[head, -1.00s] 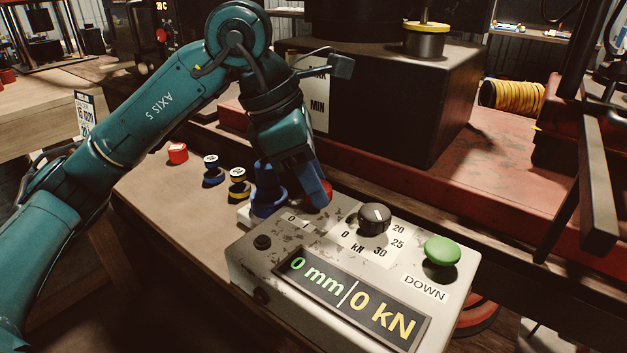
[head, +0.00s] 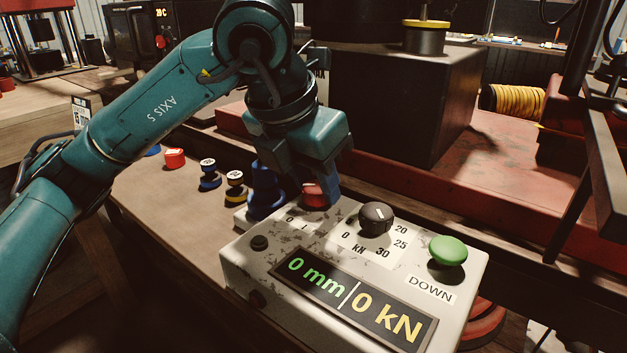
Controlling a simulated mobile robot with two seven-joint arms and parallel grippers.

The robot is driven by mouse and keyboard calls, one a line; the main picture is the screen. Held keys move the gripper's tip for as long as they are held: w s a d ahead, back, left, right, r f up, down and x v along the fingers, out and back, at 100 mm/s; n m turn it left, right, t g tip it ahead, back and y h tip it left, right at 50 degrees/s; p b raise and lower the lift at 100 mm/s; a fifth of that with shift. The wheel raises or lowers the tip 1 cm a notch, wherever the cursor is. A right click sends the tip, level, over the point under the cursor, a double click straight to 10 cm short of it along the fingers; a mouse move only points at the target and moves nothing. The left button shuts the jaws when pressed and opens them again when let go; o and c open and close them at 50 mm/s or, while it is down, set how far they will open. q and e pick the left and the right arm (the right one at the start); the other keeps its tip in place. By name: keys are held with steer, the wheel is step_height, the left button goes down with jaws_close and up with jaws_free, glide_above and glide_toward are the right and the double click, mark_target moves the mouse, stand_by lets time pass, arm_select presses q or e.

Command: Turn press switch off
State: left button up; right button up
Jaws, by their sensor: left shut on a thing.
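The grey control box (head: 235,262) stands at the front, with a lit display (head: 350,300) reading 0 mm and 0 kN. At its back left corner is a red switch knob (head: 314,196), with the marks 0 and I on the panel in front of it. My left gripper (head: 312,188) comes down from above and is shut on the red knob; its blue finger shows at the knob's right side. The gripper partly hides the knob, and I cannot tell which mark it points to. My right gripper is not in view.
The box also carries a black dial (head: 375,218) and a green DOWN button (head: 447,250). Small blue, yellow and red pieces sit on the bench farther left. The dark press block (head: 400,100) rises behind.

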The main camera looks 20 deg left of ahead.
arm_select(q)
steer(key=shift+n, duration=0.4)
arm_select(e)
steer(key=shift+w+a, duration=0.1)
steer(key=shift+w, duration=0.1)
arm_select(q)
steer(key=o, duration=1)
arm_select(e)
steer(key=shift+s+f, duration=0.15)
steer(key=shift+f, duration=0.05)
arm_select(q)
steer(key=p+v, duration=0.2)
steer(key=v, duration=1.1)
steer(key=shift+p, duration=0.3)
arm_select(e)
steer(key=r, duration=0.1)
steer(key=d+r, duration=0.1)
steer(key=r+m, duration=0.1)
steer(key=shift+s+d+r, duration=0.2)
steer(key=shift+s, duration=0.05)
arm_select(q)
steer(key=shift+s+d+r, duration=0.1)
steer(key=shift+d+r, duration=0.1)
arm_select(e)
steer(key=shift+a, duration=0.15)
